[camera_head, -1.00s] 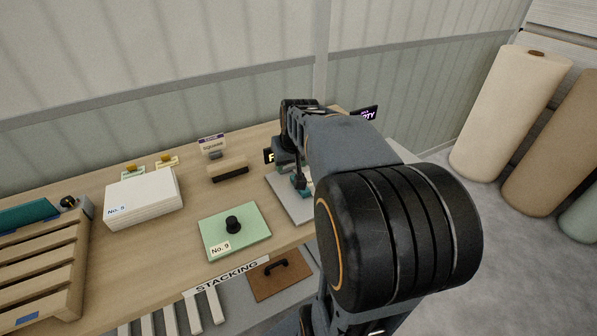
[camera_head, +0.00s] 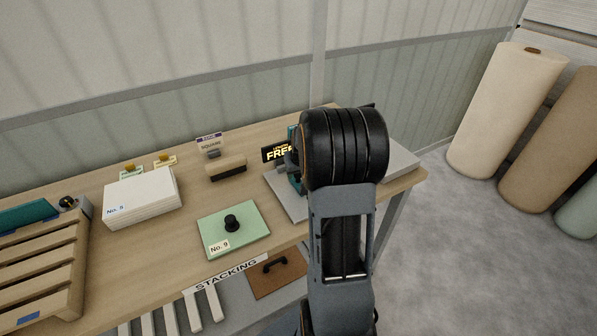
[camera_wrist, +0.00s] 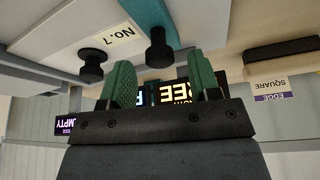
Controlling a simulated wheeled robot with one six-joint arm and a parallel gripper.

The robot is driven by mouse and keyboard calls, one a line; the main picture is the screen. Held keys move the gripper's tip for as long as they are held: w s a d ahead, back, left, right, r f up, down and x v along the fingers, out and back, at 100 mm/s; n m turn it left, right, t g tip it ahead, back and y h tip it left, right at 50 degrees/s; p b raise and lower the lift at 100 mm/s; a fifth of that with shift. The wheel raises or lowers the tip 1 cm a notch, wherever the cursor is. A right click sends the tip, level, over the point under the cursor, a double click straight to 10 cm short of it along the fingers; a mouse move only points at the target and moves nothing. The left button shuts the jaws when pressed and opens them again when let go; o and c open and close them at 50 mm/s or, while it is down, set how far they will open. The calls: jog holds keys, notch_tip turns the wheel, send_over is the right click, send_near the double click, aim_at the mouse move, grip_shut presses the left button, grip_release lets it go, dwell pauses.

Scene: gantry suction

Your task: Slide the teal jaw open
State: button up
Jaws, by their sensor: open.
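The teal jaw (camera_wrist: 147,14) shows in the wrist view as a teal bar running to the top edge, with a black knob (camera_wrist: 158,48) at its near end. Beside it lies a pale plate labelled No. 7 (camera_wrist: 110,38) with another black knob (camera_wrist: 91,66). My gripper (camera_wrist: 160,72) has its two green fingers apart and empty. The teal jaw's knob appears just beyond the fingertips, in line with the gap; I cannot tell how deep it sits. In the head view my arm hides most of the teal fixture (camera_head: 293,184) and my gripper.
A lit FREE sign (camera_head: 277,151) stands behind the fixture; an EMPTY sign (camera_wrist: 72,124) shows in the wrist view. A green No. 9 plate (camera_head: 248,242), a wooden-handled block (camera_head: 226,167) and a white stack (camera_head: 141,199) are on the bench to the left.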

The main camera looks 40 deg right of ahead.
jog(key=shift+w+f, duration=0.15)
jog(key=shift+f, duration=0.35)
jog(key=shift+c, duration=0.2)
grip_shut()
